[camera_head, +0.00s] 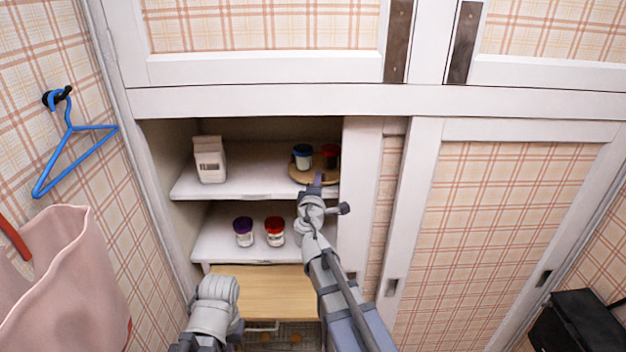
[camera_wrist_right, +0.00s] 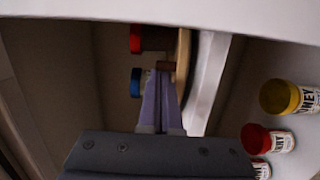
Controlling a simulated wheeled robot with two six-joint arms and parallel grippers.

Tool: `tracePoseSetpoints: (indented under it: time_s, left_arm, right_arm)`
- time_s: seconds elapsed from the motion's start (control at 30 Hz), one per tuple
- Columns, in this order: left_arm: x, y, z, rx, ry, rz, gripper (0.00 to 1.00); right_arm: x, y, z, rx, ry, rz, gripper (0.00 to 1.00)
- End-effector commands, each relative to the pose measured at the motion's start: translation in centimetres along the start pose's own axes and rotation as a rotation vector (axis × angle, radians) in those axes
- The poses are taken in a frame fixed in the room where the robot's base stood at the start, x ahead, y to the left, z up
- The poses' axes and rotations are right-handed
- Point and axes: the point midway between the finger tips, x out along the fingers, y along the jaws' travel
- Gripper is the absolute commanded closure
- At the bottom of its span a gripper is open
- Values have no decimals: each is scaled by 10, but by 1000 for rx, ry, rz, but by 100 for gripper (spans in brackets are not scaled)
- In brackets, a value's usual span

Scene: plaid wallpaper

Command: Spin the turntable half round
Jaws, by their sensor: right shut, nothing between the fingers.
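The turntable (camera_head: 300,177) is a round wooden disc on the upper shelf, at the right end of the open cupboard. A blue-lidded jar (camera_head: 302,157) and a red-lidded jar (camera_head: 329,156) stand on it. My right gripper (camera_head: 318,179) is shut and empty, with its tips at the disc's front edge. In the right wrist view the disc (camera_wrist_right: 183,50) appears edge-on, and the shut fingers (camera_wrist_right: 163,75) are beside a small brown peg (camera_wrist_right: 166,65) at the disc. Whether they touch it I cannot tell. My left gripper's fingers are not visible.
A white carton (camera_head: 209,160) stands left on the upper shelf. A purple-lidded jar (camera_head: 243,232) and a red-lidded jar (camera_head: 275,232) stand on the lower shelf. A yellow-lidded jar (camera_wrist_right: 282,97) shows in the wrist view. A sliding door (camera_head: 388,190) bounds the opening's right side.

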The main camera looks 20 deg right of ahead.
Motion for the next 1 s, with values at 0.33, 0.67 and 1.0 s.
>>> tracePoseSetpoints:
  time_s: [0.33, 0.67, 1.0]
  left_arm:
    - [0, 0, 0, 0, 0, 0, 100]
    - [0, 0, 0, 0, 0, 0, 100]
    - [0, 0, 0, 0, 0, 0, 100]
  right_arm:
    - [3, 0, 19, 0, -3, 0, 100]
    - [8, 0, 34, 0, -4, 0, 100]
    - [12, 0, 42, 0, -3, 0, 100]
